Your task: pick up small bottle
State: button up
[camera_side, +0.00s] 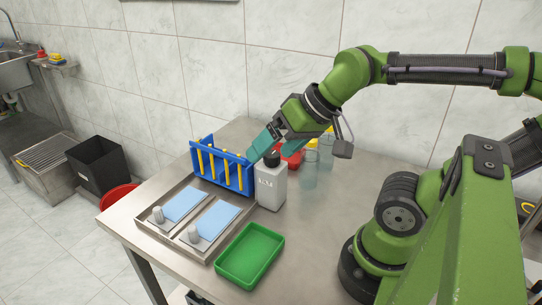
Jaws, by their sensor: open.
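The small bottle (270,188) is white with a dark cap and some dark lettering on its front. It stands upright on the steel table, right of the blue rack. My gripper (266,150) has teal fingers and is open. Its fingers are at the height of the bottle's top and overlap it in this view. One finger shows to the left of the cap and the other behind or right of it. I cannot tell whether either finger touches the bottle.
A blue rack with yellow sticks (222,166) stands close left of the bottle. A metal tray (160,236) with blue pads and grey knobs lies in front, beside a green tray (249,256). Clear glasses (309,168) and a red container (291,153) stand behind. The table's right side has free room.

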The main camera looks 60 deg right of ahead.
jog(key=m+g+h, duration=0.2)
jog(key=g+h, duration=0.1)
jog(key=g, duration=0.2)
send_over(310, 151)
jog(key=a, duration=0.1)
jog(key=s+d+r+n, duration=0.1)
jog(key=s+d+n, duration=0.1)
jog(key=n, duration=0.2)
jog(key=shift+g+y, duration=0.4)
jog(key=f, duration=0.3)
jog(key=w+f, duration=0.1)
jog(key=f, duration=0.7)
jog(key=shift+w+d, duration=0.1)
jog(key=shift+w, duration=0.15)
jog(key=shift+w+d+f, duration=0.1)
jog(key=shift+w+f, duration=0.1)
jog(key=shift+f, duration=0.7)
jog(key=shift+w+f, duration=0.15)
jog(key=shift+f, duration=0.7)
jog(key=shift+w+d+f, duration=0.1)
jog(key=shift+w+f, duration=0.1)
jog(key=shift+f, duration=0.7)
jog(key=shift+c, duration=0.5)
